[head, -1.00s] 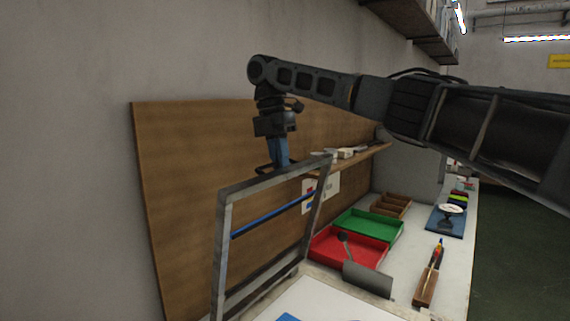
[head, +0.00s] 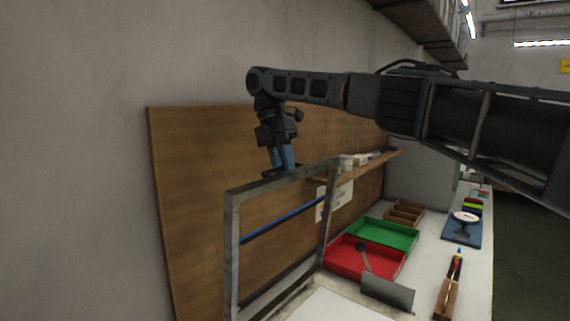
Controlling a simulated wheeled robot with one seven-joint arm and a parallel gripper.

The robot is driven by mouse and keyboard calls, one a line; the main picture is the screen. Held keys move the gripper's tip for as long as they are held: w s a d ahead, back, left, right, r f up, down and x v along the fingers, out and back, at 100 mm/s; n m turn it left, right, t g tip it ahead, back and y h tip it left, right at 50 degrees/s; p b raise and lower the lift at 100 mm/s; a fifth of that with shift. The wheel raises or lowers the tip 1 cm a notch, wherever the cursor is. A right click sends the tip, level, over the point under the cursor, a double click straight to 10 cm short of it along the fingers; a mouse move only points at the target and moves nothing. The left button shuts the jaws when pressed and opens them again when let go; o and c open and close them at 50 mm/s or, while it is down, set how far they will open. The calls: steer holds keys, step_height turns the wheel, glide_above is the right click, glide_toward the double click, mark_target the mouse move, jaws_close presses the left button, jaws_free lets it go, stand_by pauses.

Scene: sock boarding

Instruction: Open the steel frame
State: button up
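The steel frame (head: 232,255) is a grey rectangular frame with a blue bar (head: 285,219) across it. It stands raised, close to upright, above a white surface (head: 345,308) at the bottom of the head view. My gripper (head: 283,170) points down at the frame's top bar, near its middle. Its two blue fingers show side by side, with dark tips at the bar's height. Whether they grip the bar or only press against it cannot be made out. The frame's lower edge is partly cut off by the picture.
A brown board (head: 190,220) stands against the wall behind the frame, with a shelf (head: 365,165) on it. A red tray (head: 345,262), a green tray (head: 385,235), a grey plate-like tool (head: 388,291) and a wooden holder (head: 446,298) lie to the right.

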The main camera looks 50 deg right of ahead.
steer(key=shift+o, duration=1.1)
steer(key=shift+r, duration=0.1)
steer(key=shift+d+r, duration=0.1)
steer(key=shift+r, duration=0.1)
steer(key=v, duration=0.7)
steer(key=shift+r, duration=0.2)
